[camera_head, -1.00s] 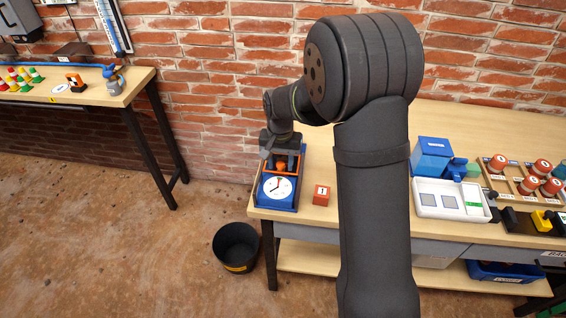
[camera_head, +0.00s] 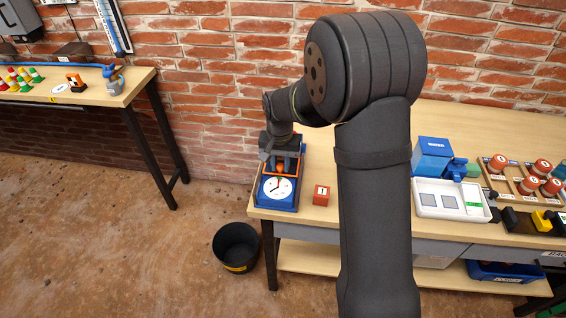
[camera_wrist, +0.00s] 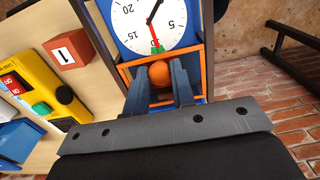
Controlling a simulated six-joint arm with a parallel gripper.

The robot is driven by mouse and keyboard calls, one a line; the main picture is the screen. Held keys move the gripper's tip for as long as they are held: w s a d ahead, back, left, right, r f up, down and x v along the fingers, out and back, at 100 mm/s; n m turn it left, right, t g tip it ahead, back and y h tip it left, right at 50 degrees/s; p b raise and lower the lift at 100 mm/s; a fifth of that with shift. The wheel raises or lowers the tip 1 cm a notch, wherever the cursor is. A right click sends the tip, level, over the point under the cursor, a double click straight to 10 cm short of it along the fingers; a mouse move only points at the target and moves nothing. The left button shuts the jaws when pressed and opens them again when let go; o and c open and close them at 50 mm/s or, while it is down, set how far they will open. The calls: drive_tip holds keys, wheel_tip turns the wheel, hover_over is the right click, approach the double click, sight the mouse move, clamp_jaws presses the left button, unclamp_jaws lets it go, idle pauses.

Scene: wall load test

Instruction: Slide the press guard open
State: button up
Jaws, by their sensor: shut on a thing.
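The press (camera_head: 278,205) is a blue unit with a white dial (camera_head: 278,188), at the left end of the workbench. Its guard shows in the wrist view as an orange frame (camera_wrist: 124,74) with a round orange knob (camera_wrist: 159,73), just beyond the dial in the head view. My gripper (camera_head: 281,163) is over the guard. In the wrist view, its fingers (camera_wrist: 160,88) are shut on the knob from both sides. My gripper partly hides the far part of the press.
A red block marked 1 (camera_head: 321,195) stands just right of the press. A black bin (camera_head: 237,247) is on the floor by the bench's left end. A white tray (camera_head: 440,210) and blue box (camera_head: 432,160) lie farther right. The brick wall is close behind.

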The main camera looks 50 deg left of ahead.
drive_tip(key=shift+s+d+r, duration=0.1)
drive_tip(key=shift+s+d, duration=2.55)
drive_tip(key=shift+s, duration=0.1)
drive_tip(key=o, duration=0.9)
drive_tip(key=shift+c, duration=0.2)
drive_tip(key=shift+d, duration=0.1)
wheel_tip(320, 180, up, 7)
